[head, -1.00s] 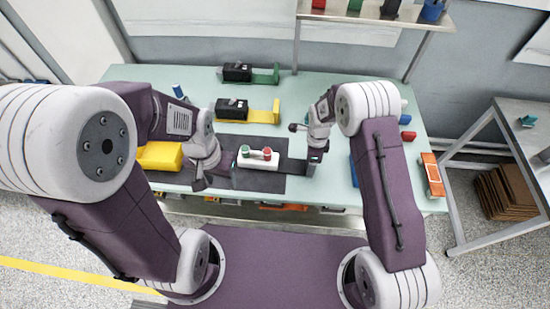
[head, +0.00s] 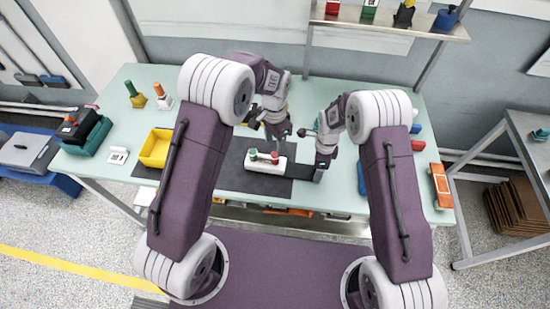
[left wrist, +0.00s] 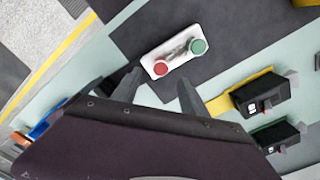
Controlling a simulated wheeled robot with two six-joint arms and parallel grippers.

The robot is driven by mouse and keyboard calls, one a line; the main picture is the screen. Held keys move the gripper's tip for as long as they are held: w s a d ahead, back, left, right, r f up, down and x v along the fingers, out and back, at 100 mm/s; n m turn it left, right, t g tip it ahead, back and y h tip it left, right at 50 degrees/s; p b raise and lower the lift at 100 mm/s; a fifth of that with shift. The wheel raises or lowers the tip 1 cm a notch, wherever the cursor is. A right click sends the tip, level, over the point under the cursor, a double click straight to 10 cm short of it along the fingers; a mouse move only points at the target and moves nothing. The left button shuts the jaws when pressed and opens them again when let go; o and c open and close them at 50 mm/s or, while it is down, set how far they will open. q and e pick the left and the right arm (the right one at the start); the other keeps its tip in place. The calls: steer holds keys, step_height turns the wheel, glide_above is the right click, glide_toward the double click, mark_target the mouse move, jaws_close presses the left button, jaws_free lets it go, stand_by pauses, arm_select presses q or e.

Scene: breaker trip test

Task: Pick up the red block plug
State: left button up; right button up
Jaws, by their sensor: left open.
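The red plug (head: 275,157) stands upright on the right end of a white block (head: 265,168), beside a green plug (head: 253,153). The block rests on a dark mat (head: 235,178). In the left wrist view the red plug (left wrist: 160,69) and green plug (left wrist: 199,46) show as round tops on the white block (left wrist: 178,58). My left gripper (head: 277,140) is open and empty, above and behind the block; its fingers (left wrist: 158,90) point towards the red plug, apart from it. My right gripper (head: 318,176) is low to the right of the block; its jaws are too small to read.
A yellow bin (head: 155,148) stands left of the mat. In the left wrist view, black breakers sit on a yellow holder (left wrist: 222,101) and a green holder. An orange tray (head: 440,186) lies at the table's right edge. A shelf (head: 390,24) crosses the back.

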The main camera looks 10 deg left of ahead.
mark_target(275, 154)
arm_select(q)
steer(key=f, duration=0.8)
steer(key=shift+w+d, duration=0.1)
steer(key=shift+w, duration=0.2)
jaws_close()
